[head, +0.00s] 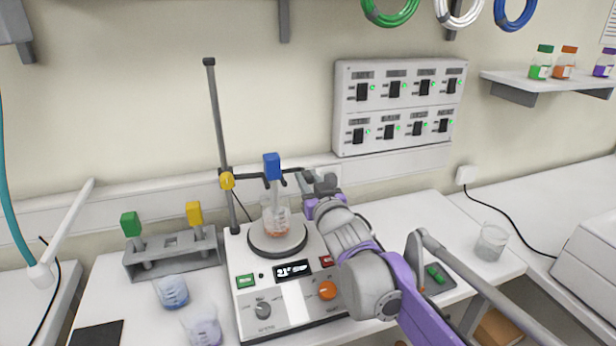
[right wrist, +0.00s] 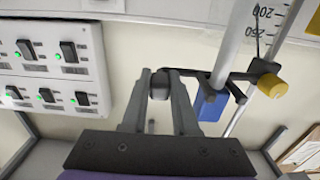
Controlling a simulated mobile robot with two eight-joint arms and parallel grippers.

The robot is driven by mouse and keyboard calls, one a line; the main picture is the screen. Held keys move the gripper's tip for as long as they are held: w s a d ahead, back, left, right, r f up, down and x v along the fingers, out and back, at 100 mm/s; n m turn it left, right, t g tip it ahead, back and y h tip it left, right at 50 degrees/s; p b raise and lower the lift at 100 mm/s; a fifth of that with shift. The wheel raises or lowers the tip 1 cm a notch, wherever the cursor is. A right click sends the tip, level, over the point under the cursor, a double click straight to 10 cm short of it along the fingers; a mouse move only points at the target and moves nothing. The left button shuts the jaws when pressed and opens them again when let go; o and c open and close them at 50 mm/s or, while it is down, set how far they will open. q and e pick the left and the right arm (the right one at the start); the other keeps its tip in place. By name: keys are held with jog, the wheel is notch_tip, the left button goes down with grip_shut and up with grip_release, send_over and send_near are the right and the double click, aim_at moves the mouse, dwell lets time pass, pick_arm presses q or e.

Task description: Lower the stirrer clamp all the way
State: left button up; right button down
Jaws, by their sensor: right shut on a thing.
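The stirrer clamp is a dark arm (head: 250,176) on a tall grey stand rod (head: 218,130), with a yellow knob (head: 227,181) at the rod. It carries a stirrer with a blue head (head: 272,166) above the beaker (head: 277,218) on the round plate of the hotplate. In the right wrist view, the yellow knob (right wrist: 271,86) and blue head (right wrist: 208,104) show beside my fingers. My right gripper (head: 312,180) is at the clamp's right end. In the right wrist view, my right gripper (right wrist: 160,78) is shut on the dark end piece of the clamp. My left gripper is not in view.
The hotplate (head: 255,290) has a lit display and knobs. A grey rack (head: 172,255) with green- and yellow-topped tools and two beakers stand to the left. Another beaker (head: 491,243) stands at right. The switch panel (head: 398,105) is on the wall behind.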

jog(key=c, duration=0.7)
grip_release()
jog(key=shift+f, duration=0.2)
jog(key=v, duration=1)
jog(key=shift+s+d+r, duration=0.1)
jog(key=shift+s+d, duration=0.05)
jog(key=shift+s, duration=0.25)
jog(key=s+d+f+m+g+h+p, duration=0.3)
jog(key=s+d+f+g+h+p, duration=0.25)
jog(key=s+d+f, duration=0.65)
jog(key=s+f+g, duration=0.2)
jog(key=s+f, duration=0.1)
jog(key=s, duration=0.2)
jog(key=s+d+f+g+p, duration=0.1)
jog(key=s+f+g, duration=0.1)
jog(key=s, duration=0.3)
jog(key=s+d+f+g+p, duration=0.1)
jog(key=s+f+g, duration=0.1)
jog(key=s+f, duration=0.3)
jog(key=shift+f+m, duration=0.1)
jog(key=shift+m, duration=0.2)
